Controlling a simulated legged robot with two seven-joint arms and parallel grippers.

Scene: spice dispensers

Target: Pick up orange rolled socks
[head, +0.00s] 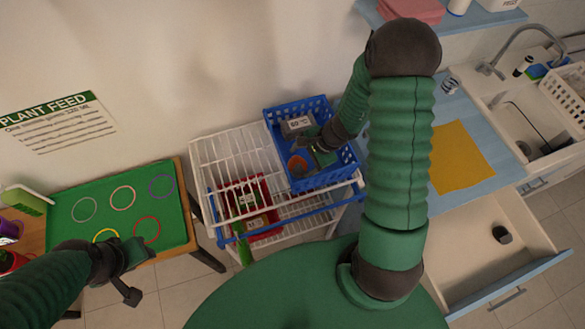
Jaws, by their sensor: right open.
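A small orange rounded thing (297,164), which looks like the orange rolled socks, lies in the blue basket (349,178) on top of the white wire cart. My right gripper (316,153) reaches down into this basket, open, just beside the orange thing at its upper right. I cannot tell whether they touch, and the fingers are small and partly hidden.
A grey labelled box (296,126) sits in the basket's back. A red basket (262,230) is lower in the white cart (215,155). The green tray (70,238) with coloured rings is left. An open drawer (478,260) at right holds a dark rolled item (502,235).

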